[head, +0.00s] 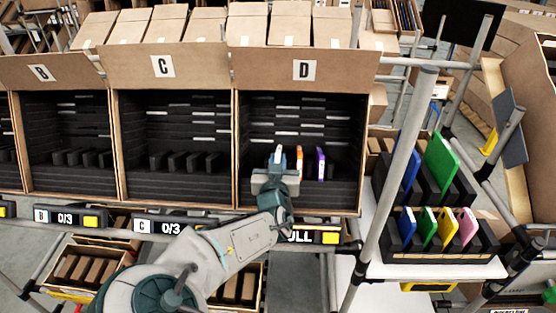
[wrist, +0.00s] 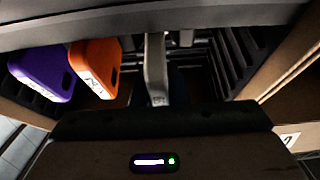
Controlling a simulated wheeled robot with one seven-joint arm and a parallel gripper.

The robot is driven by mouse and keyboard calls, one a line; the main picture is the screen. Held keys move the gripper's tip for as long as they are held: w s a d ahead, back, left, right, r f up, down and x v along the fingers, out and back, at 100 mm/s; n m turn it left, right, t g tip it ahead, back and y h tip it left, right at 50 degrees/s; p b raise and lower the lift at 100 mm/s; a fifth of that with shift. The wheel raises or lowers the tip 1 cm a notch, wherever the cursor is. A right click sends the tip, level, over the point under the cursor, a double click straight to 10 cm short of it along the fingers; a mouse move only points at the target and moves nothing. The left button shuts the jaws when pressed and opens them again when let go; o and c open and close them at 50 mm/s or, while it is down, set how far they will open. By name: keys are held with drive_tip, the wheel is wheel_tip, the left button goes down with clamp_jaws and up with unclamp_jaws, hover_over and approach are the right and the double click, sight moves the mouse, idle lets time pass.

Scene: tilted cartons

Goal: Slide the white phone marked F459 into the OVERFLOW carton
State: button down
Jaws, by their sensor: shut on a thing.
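A white phone (head: 278,154) stands edge-on inside carton D (head: 240,150), at my gripper (head: 275,172). In the wrist view the white phone (wrist: 155,68) shows as a thin upright slab between the jaws. A small mark is on its lower end, too small to read. My gripper is shut on this phone, at the front of carton D's dark slotted rack. An orange phone (head: 299,161) and a purple phone (head: 320,164) stand to its right in the head view. I cannot make out the OVERFLOW carton; a label (head: 509,311) at the bottom right is cut off.
Cartons C (head: 172,125) and B (head: 66,130) stand left of D, with no phones seen in their racks. D's display (head: 302,237) ends in "ULL", partly hidden by my arm. A grey post (head: 395,170) stands right of D, before racks of coloured phones (head: 437,228).

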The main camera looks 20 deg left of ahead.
drive_tip(key=s+d+r+p, duration=0.3)
drive_tip(key=s+r+p, duration=0.4)
drive_tip(key=s, duration=0.5)
drive_tip(key=shift+r+p, duration=0.15)
drive_tip(key=shift+p, duration=0.55)
drive_tip(key=shift+a, duration=0.1)
idle(0.3)
drive_tip(key=shift+w, duration=0.1)
